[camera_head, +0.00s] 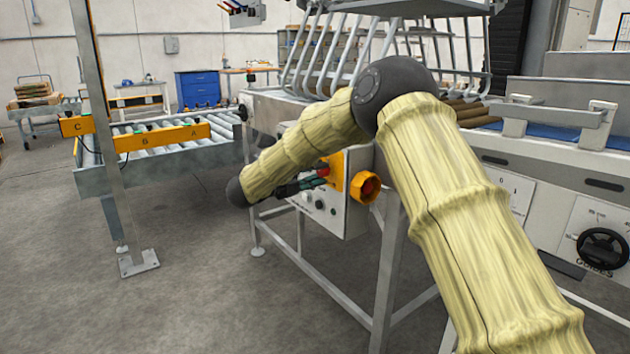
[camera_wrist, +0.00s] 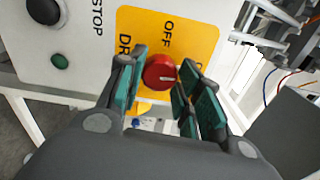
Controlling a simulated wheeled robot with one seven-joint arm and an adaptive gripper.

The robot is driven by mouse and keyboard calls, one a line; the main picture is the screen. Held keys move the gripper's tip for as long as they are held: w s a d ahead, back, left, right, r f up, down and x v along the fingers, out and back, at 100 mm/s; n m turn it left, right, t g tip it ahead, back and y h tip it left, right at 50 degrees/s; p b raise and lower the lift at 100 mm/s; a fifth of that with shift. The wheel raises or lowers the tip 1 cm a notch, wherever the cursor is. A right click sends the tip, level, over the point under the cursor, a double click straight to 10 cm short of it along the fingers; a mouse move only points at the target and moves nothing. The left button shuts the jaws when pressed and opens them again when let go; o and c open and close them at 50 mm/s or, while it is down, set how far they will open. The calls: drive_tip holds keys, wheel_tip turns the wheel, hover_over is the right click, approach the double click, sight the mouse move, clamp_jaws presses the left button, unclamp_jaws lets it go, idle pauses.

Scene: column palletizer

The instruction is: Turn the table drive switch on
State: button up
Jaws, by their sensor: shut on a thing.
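A black knob (camera_wrist: 44,10) and a green button (camera_wrist: 60,61) sit beside the plate, near the word "STOP". A red button in a yellow housing (camera_head: 368,187) juts from the box's right side. A roller conveyor (camera_head: 165,150) stands left; open floor lies in front.

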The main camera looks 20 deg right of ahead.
drive_tip(key=shift+f+m+b, duration=0.15)
drive_tip(key=shift+m+b, duration=0.3)
drive_tip(key=shift+m, duration=0.15)
drive_tip(key=o, duration=1)
drive_tip(key=v, duration=1.2)
